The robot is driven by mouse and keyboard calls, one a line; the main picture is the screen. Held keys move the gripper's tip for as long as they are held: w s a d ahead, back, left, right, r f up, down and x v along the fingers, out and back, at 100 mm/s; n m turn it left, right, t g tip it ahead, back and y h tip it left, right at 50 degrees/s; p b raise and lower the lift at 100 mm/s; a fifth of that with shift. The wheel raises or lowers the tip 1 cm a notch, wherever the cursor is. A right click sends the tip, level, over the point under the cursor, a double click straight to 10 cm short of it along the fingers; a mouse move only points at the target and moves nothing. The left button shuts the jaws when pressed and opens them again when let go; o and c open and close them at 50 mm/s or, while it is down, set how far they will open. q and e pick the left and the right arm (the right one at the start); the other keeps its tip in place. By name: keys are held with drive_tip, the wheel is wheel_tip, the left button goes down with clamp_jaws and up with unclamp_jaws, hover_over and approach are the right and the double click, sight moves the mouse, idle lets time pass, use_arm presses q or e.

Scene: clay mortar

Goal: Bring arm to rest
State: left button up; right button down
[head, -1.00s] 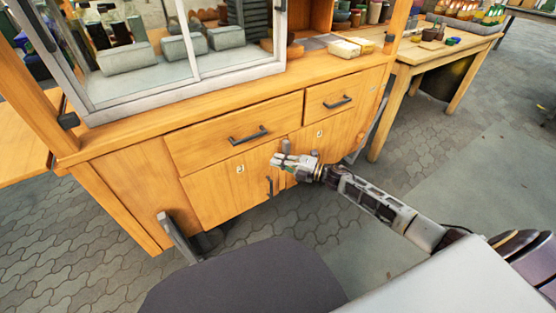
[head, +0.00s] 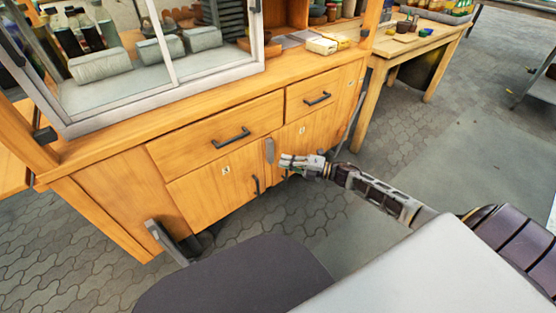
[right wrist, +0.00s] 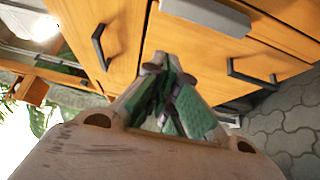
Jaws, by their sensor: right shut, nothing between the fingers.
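My right arm (head: 385,195) comes in from the right in the head view, stretched low in front of the wooden cart. My right gripper (head: 284,163) points at the cart's lower doors and is shut and empty. In the right wrist view its green-padded fingers (right wrist: 172,85) come together, with the orange door panels and dark handles beyond. I cannot tell whether the fingertips touch the cart. My left gripper is not in view.
The wooden cart (head: 110,190) has drawers with dark handles (head: 232,138) and a glass case on top. A wooden table (head: 425,38) is behind at the right. Paved floor (head: 405,125) lies open at right.

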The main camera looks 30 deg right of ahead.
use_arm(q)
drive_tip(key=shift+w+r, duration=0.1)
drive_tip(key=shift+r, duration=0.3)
use_arm(e)
drive_tip(key=shift+s+d, duration=0.3)
drive_tip(key=shift+d, duration=0.15)
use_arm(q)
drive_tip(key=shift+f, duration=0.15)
